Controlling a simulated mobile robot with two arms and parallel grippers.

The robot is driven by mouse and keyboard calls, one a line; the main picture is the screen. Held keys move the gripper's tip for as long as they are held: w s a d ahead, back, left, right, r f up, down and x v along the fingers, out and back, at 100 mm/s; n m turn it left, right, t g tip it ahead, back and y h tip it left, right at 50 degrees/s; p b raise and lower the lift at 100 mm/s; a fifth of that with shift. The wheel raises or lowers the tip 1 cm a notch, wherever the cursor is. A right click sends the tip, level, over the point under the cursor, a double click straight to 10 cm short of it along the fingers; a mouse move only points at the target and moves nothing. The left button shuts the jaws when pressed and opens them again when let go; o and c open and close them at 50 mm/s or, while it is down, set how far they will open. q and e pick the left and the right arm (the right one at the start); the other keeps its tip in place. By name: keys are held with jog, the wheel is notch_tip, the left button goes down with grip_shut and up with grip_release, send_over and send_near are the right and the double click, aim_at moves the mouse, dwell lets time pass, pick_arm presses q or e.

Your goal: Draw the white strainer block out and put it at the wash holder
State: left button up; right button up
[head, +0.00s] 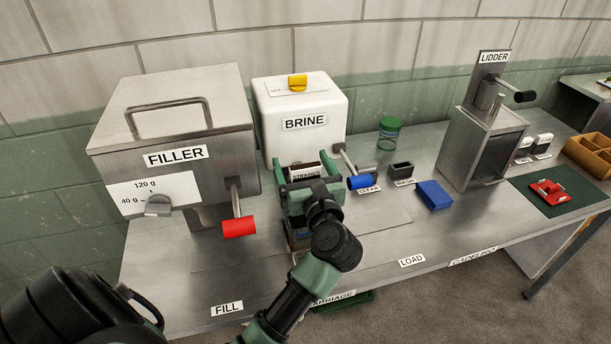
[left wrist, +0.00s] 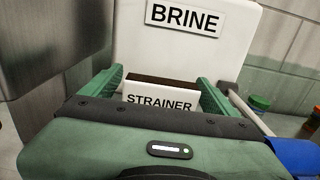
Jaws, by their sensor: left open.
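The white strainer block (head: 304,173) is at the foot of the white BRINE box, its STRAINER label facing me. In the left wrist view the block (left wrist: 158,101) shows a dark brown top edge. My left gripper (head: 302,166) is open, with one green finger on each side of the block. In the left wrist view gaps show between fingers and block, and the gripper's body hides the block's lower part. The wash holder (head: 401,170) is a small black open-topped box with a WASH label, right of the brine box; it looks empty. My right gripper is not in view.
The BRINE box (head: 335,110) stands behind the block. A blue-handled lever (head: 361,181) marked CLEAR lies between block and holder. The FILLER (head: 180,130) with its red handle (head: 238,227) is left.

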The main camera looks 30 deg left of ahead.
pick_arm(q)
jog(key=c, duration=1.5)
jog(key=shift+r, duration=0.1)
jog(key=shift+r+b, duration=1)
jog(key=shift+r, duration=8.95)
